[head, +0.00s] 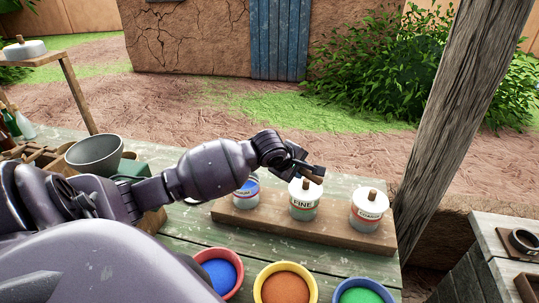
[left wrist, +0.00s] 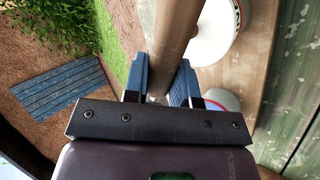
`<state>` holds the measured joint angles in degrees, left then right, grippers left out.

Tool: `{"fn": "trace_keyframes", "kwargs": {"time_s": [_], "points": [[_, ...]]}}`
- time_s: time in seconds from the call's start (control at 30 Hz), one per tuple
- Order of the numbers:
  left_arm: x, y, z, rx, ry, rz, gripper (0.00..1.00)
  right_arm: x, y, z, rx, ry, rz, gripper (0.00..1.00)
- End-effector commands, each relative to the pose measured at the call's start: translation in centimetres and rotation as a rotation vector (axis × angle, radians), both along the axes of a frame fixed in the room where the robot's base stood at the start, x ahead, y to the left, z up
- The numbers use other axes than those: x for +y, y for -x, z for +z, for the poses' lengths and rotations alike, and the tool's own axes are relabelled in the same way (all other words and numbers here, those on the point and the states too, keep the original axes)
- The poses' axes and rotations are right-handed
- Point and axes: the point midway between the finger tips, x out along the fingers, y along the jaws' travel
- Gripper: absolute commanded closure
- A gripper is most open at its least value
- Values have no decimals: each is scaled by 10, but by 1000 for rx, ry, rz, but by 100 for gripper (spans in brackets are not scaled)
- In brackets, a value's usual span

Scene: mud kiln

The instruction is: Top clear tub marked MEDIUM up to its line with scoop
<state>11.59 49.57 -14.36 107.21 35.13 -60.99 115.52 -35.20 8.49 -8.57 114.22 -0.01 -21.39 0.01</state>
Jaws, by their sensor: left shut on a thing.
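The tub marked MEDIUM (head: 246,193), with its label partly hidden, stands on a wooden board behind my left forearm. It has a blue band; its top is too hidden to judge. My left gripper (head: 312,172) is above the FINE tub (head: 303,205). It is shut on a brown wooden handle, which runs between the blue fingers (left wrist: 162,88) in the left wrist view as a round rod (left wrist: 175,35). The handle's far end is cut off, so I cannot tell if a scoop bowl is on it. My right gripper is not in view.
A tub marked COARSE (head: 367,212) stands right of FINE. Red (head: 219,272), yellow (head: 285,285) and blue (head: 363,291) rimmed bowls hold coloured powder at the front. A grey bowl (head: 95,155) is at left. A wooden post (head: 437,110) stands at the table's right edge.

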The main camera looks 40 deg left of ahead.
Motion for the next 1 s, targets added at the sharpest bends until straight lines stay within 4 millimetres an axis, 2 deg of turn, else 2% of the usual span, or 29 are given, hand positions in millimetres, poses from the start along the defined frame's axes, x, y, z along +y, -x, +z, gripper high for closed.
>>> {"fn": "trace_keyframes", "kwargs": {"time_s": [0.03,0.1,0.2,0.3,0.53,0.8,1.0], "points": [[24,-1,3,21,-10,45,100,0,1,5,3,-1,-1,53],[51,0,-2,51,-6,115,100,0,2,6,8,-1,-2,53],[80,3,-10,93,-1,223,100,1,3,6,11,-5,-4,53],[95,7,-18,135,8,316,100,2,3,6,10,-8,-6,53],[98,9,-22,212,21,397,100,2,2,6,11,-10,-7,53],[99,6,-10,381,42,395,100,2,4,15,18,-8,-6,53],[99,4,0,560,69,387,100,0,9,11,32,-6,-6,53]]}}
